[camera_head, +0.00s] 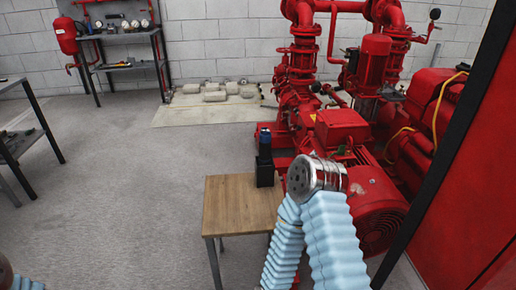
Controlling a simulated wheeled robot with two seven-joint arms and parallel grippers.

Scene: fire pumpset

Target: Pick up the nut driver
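A dark upright tool with a blue upper part (264,145) stands at the back right corner of a small wooden-topped table (235,205). It may be the nut driver, but it is too small to tell for sure. Its lower part is a black block shape. My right arm, in a light blue sleeve, bends at a metal joint just right of the table and runs back down out of the picture. Only a bit of my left arm shows at the bottom left corner. Neither gripper is in view.
A large red pump set (340,125) stands behind and right of the table. A red cabinet (465,200) with a black edge fills the right. A shelf rack (130,65) stands at the back left, and a dark bench (22,140) at the left edge. The grey floor between is clear.

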